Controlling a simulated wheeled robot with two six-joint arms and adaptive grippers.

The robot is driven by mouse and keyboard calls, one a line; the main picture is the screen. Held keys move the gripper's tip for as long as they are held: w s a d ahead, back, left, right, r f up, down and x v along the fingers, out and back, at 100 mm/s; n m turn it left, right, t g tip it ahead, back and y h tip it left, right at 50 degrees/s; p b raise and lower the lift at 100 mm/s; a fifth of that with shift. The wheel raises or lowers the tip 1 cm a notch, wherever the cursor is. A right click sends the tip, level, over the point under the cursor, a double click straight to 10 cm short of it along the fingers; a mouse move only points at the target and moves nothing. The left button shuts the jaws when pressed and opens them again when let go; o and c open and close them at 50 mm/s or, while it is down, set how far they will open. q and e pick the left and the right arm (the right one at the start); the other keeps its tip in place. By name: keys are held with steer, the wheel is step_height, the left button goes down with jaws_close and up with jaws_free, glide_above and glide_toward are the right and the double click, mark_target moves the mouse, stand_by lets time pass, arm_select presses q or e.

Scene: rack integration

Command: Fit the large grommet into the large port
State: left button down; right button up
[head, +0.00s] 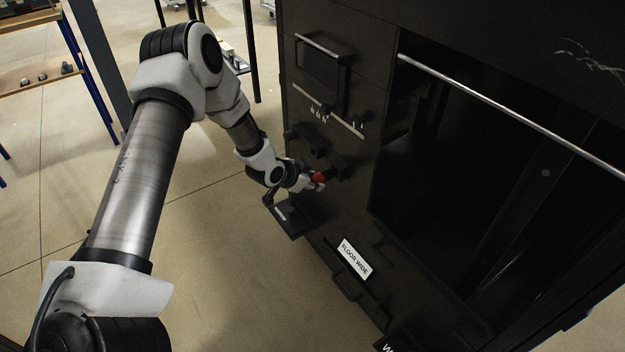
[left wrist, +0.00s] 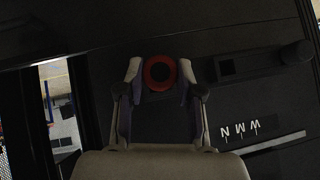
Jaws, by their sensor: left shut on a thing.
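My left gripper (head: 315,182) is up at the black rack's front panel in the head view. It is shut on a red ring-shaped grommet (head: 321,175). In the left wrist view the red grommet (left wrist: 148,74) sits between the two fingertips, with a dark round centre facing me. The grommet is close to the panel; I cannot tell whether it touches or enters a port. A black block-shaped fitting (head: 340,164) is just beyond the grommet. Any port directly behind the grommet is hidden. My right gripper is not in view.
The rack has a wide open bay (head: 450,165) with a silver bar (head: 500,108) across its top. A dark shelf-like plate (head: 290,217) sticks out below my left wrist. A "FLOOR WIDE" label (head: 354,259) is lower on the panel. The floor (head: 215,265) left of the rack is clear.

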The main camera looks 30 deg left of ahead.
mark_target(323, 174)
arm_select(q)
steer(key=shift+w+d+b, duration=0.25)
steer(key=shift+w+b, duration=0.2)
steer(key=shift+w, duration=0.15)
steer(key=shift+w+d+b, duration=0.3)
steer(key=shift+w+b, duration=0.15)
steer(key=shift+w, duration=0.2)
steer(key=shift+w+d+b, duration=0.25)
steer(key=shift+w+b, duration=0.2)
steer(key=shift+w, duration=0.15)
steer(key=c, duration=0.7)
jaws_free()
steer(key=v, duration=1.2)
steer(key=shift+f, duration=0.1)
